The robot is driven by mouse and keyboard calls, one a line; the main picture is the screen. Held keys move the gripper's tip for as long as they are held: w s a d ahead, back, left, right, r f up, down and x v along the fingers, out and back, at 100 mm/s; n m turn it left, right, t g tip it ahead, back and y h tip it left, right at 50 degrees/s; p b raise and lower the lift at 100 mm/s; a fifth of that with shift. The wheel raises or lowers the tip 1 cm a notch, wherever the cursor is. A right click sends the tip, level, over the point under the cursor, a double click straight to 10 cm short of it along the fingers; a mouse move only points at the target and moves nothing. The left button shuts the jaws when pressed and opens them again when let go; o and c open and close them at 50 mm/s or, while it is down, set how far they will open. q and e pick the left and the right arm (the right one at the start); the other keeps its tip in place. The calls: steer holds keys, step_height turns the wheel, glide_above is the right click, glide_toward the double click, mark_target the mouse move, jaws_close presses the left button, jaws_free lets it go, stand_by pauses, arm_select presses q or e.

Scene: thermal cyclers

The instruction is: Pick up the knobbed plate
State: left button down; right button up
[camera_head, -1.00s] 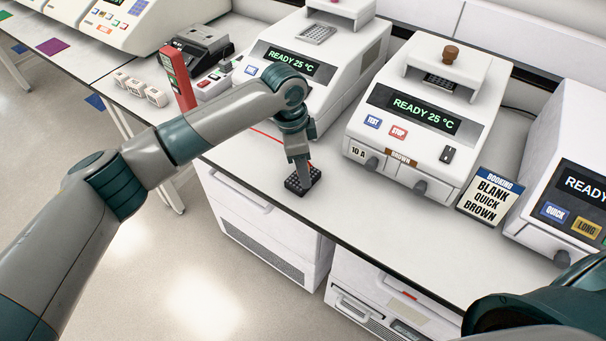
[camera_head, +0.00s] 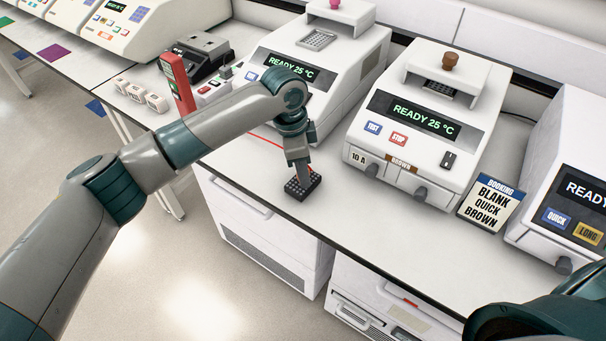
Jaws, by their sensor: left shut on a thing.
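The knobbed plate (camera_head: 302,188) is a small black block with raised knobs on top. It is at the front part of the white bench, left of the middle cycler. My left gripper (camera_head: 302,172) comes down on it from above and is shut on it, with the fingers covering part of its far side. The plate looks level and at or very close to the bench top; I cannot tell a gap under it. My right gripper is out of view; only a dark part of my right arm shows at the lower right.
A thermal cycler (camera_head: 425,125) with a brown knob stands right of the plate. Another cycler (camera_head: 310,65) stands behind my left arm. A booking sign (camera_head: 491,204) stands at the right. A red upright device (camera_head: 177,85) and small white blocks (camera_head: 140,92) are at the left.

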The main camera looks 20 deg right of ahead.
arm_select(q)
steer(key=shift+r, duration=0.35)
step_height(320, 180, up, 2)
steer(key=shift+r+b, duration=0.2)
steer(key=shift+b, duration=0.7)
steer(key=s+d+r+b, duration=0.3)
steer(key=s+d+r, duration=0.3)
steer(key=d, duration=0.3)
steer(key=shift+s+d+r+b, duration=0.25)
steer(key=shift+d+r+b, duration=0.15)
steer(key=shift+r, duration=0.25)
steer(key=shift+a, duration=0.1)
